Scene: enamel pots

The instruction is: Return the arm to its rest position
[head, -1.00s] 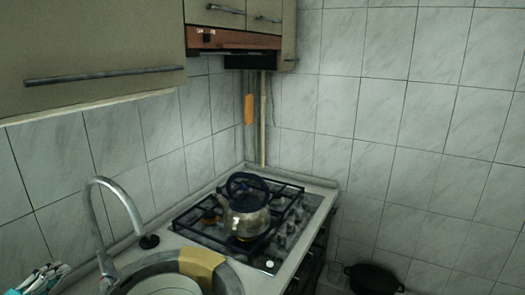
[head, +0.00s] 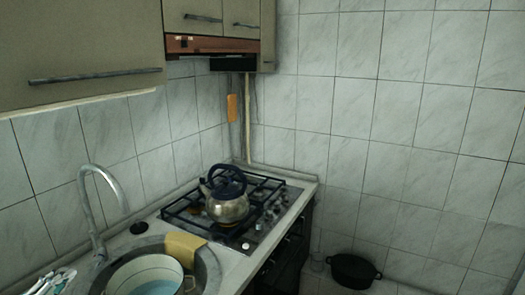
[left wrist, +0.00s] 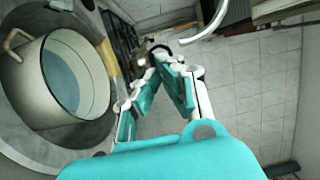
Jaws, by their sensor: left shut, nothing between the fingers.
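My right gripper is not in view.
A metal kettle (head: 228,207) stands on the gas stove (head: 262,222). A curved tap (head: 104,190) rises behind the sink (head: 207,268). A yellow cloth (head: 184,245) lies on the sink's edge. A black pot (head: 353,272) stands low by the right wall.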

